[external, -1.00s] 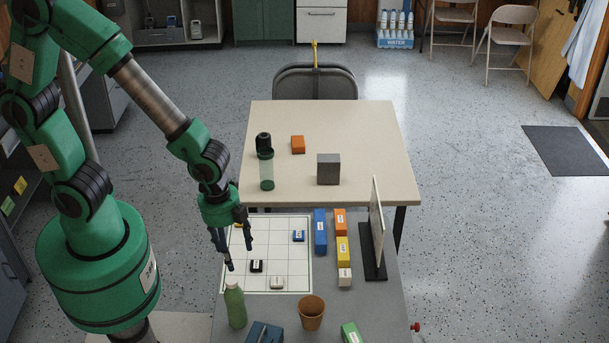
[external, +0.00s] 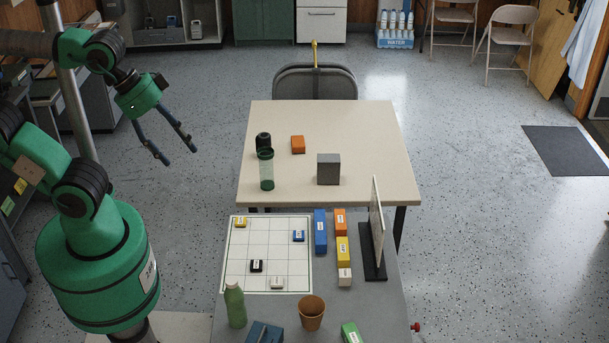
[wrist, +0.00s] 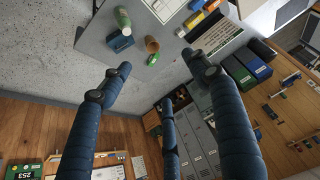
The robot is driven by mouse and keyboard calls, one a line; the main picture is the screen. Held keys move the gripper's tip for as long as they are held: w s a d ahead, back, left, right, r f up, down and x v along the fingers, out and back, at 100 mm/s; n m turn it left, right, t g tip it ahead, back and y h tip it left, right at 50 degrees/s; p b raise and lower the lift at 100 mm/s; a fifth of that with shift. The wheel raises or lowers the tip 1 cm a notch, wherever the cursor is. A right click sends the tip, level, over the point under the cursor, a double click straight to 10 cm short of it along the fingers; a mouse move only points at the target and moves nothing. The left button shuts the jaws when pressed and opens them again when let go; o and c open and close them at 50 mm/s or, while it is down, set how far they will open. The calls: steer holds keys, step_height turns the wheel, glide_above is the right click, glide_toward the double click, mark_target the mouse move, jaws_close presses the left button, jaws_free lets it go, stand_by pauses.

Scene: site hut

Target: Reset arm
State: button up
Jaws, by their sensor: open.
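My gripper (external: 180,157) is open and empty in the external view. It hangs in the air to the left of both tables, with its fingers pointing down and to the right. In the wrist view my gripper (wrist: 165,85) shows its blue fingers spread apart with nothing between them. My green arm is folded back at the left of the external view, clear of the tables.
The grey table (external: 385,310) holds a white grid board (external: 268,277), a green bottle (external: 236,307), a brown cup (external: 311,313), coloured blocks and an upright panel (external: 377,220). The beige table (external: 350,125) stands behind. Floor beside the tables is open.

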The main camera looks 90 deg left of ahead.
stand_by(0.3)
step_height(320, 180, down, 2)
steer(key=shift+f+b, duration=0.1)
steer(key=shift+b, duration=0.95)
